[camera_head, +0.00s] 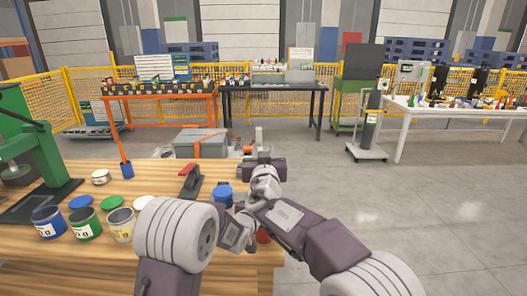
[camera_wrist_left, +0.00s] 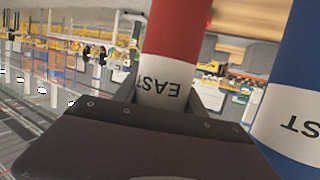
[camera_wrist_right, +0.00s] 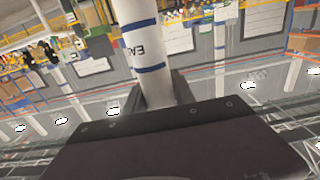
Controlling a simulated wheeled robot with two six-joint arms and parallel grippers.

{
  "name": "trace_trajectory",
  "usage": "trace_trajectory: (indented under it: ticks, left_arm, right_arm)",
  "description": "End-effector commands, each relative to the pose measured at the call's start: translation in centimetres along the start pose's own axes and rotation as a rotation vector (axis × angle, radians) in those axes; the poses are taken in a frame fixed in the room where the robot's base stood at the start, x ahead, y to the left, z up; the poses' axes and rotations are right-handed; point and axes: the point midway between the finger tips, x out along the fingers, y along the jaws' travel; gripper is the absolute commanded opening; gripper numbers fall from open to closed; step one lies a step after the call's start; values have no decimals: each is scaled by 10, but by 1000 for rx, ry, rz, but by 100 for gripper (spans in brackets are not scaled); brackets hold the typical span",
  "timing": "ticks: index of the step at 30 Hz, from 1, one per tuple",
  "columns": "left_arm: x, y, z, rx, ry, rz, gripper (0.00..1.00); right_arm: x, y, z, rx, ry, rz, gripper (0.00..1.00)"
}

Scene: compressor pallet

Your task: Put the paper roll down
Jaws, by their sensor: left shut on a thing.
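In the right wrist view, a white paper roll (camera_wrist_right: 142,45) with blue bands and lettering runs between the fingers of my right gripper (camera_wrist_right: 158,92), which is shut on it. In the head view my right gripper (camera_head: 262,164) is over the bench's right edge; the roll is not clear there. My left gripper (camera_wrist_left: 162,92) is shut on a red cylinder (camera_wrist_left: 175,35) with a white EAST label. A blue cylinder (camera_wrist_left: 297,60) with a similar label stands beside it. In the head view the left fingers are hidden behind my arms; a bit of red (camera_head: 263,236) shows there.
The wooden bench (camera_head: 150,188) holds a green press (camera_head: 30,140), several paint cans (camera_head: 86,223), a red-handled tool (camera_head: 190,182) and a blue-topped thing (camera_head: 222,193). A grey case (camera_head: 200,143) is beyond it. Open floor lies to the right.

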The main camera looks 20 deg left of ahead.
Motion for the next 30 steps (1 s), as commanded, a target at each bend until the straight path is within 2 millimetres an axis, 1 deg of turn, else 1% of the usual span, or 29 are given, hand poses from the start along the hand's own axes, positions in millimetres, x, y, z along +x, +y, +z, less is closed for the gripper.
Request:
trace_trajectory:
  ticks: [1,2,3,22,25,30]
  left_arm:
    - [0,0,0,0,0,0,8]
    - [0,0,0,0,0,0,8]
    - [0,0,0,0,0,0,8]
    - [0,0,0,0,0,0,8]
    - [0,0,0,0,0,0,8]
    - [0,0,0,0,-1,0,8]
  right_arm:
    - [0,0,0,0,0,0,46]
    - [0,0,0,0,0,0,55]
    - [0,0,0,0,0,0,55]
    - [-2,0,-1,0,0,0,55]
    - [-16,-1,-2,-1,0,-1,55]
    - [-48,-1,-1,0,0,-2,55]
